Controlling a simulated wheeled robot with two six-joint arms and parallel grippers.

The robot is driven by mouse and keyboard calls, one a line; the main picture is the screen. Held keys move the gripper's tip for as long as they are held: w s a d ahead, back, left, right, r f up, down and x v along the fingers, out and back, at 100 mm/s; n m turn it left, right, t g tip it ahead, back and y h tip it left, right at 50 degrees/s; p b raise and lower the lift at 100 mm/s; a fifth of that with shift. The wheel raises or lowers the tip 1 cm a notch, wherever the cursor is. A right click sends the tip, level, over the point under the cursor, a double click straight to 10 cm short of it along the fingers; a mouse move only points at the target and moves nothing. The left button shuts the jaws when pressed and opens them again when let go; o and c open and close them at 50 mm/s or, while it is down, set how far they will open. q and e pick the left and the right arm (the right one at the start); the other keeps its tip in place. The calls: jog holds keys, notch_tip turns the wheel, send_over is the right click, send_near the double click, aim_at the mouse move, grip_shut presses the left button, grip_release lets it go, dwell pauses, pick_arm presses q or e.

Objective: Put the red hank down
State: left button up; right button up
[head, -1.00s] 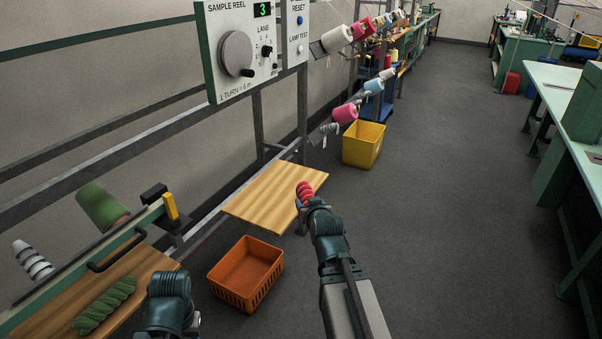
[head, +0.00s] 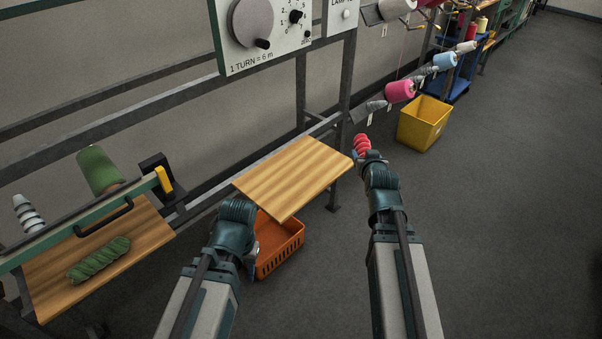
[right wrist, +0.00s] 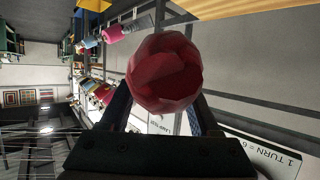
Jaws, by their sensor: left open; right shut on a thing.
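The red hank (head: 362,145) is held in my right gripper (head: 366,157), just off the right edge of the wooden shelf (head: 292,178). In the right wrist view the hank (right wrist: 164,73) fills the space between the two fingers (right wrist: 163,112), seen end-on. The bare wooden shelf shows no object on it. My left gripper (head: 240,210) is at the near left corner of this shelf, over the orange crate; its fingers are mostly hidden by the wrist.
An orange crate (head: 280,252) stands on the floor under the shelf. A green hank (head: 98,260) lies on another wooden board (head: 150,232) at left. A yellow bin (head: 423,122) stands beyond my right gripper. The sample reel panel (head: 270,30) hangs above. Floor at right is clear.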

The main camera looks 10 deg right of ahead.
jog(key=w+a+f+n+y+b, duration=0.1)
jog(key=w+a+f+b, duration=0.3)
jog(key=a, duration=0.6)
jog(key=w+a+f+n+y+b, duration=0.2)
jog(key=w+a+f+y+b, duration=0.1)
jog(key=a, duration=0.7)
jog(key=w+a+f+n+y+b, duration=0.1)
jog(key=w+a+f+b, duration=0.3)
jog(key=a, duration=0.6)
jog(key=shift+w+a+f+n+y+b, duration=0.25)
jog(key=shift+w+f, duration=0.25)
jog(key=shift+w, duration=0.25)
jog(key=shift+w+a+f+n+y+b, duration=0.15)
jog(key=shift+w+f+n, duration=0.1)
jog(key=shift+w+f, duration=0.35)
jog(key=shift+w+a, duration=0.1)
jog(key=shift+a, duration=0.35)
jog(key=shift+d, duration=0.1)
